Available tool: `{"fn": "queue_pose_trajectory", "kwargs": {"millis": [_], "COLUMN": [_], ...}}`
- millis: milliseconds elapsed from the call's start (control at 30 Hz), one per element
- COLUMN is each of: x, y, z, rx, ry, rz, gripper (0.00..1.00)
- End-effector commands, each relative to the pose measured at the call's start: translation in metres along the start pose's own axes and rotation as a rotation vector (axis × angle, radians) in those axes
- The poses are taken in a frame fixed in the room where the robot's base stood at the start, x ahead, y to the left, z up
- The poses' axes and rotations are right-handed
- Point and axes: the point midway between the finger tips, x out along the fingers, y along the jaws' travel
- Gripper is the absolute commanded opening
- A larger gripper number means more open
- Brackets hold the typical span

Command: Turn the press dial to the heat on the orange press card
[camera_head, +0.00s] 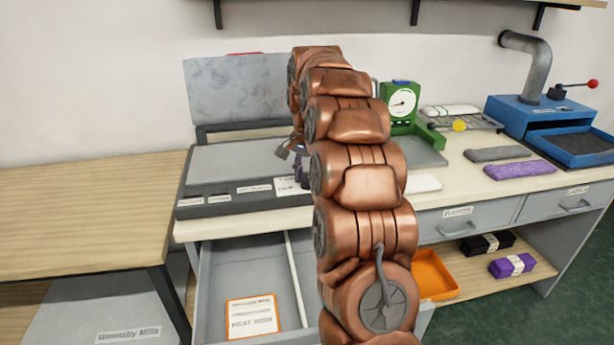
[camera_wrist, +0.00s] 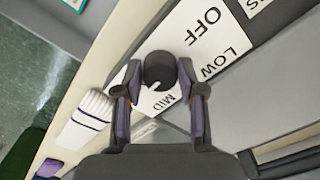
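The orange-bordered press card (camera_head: 252,318) lies in the open drawer below the press; its bottom line reads HEAT HIGH. The press (camera_head: 235,165) has its grey lid raised. In the wrist view the dark round dial (camera_wrist: 159,68) sits on a white label plate (camera_wrist: 222,38) reading OFF, LOW and MID. The dial's pale mark points down and slightly left, near MID; any label beyond MID is hidden. My gripper (camera_wrist: 160,72) is around the dial, one finger on each side, with small gaps visible. In the head view my arm hides most of the dial area.
The open drawer (camera_head: 215,290) juts out below the press. A green scale-like device (camera_head: 402,103) and a blue machine (camera_head: 545,115) stand to the right. Grey and purple knitted pieces (camera_head: 519,170) lie on the counter. A wooden table (camera_head: 80,215) is at left.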

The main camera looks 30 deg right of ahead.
Motion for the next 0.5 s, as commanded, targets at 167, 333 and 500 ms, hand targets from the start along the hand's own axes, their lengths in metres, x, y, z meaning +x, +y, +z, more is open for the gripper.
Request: {"fn": "queue_pose_trajectory", "kwargs": {"millis": [167,333,500], "x": [-0.0004,-0.0007,-0.0018], "y": [-0.0002,-0.0001,-0.0003], "z": [-0.0004,-0.0005,-0.0008], "rx": [0.000,-0.001,-0.001], "ry": [0.002,0.002,0.003], "rz": [-0.001,-0.001,-0.002], "gripper": [0.61,0.62,0.62]}}
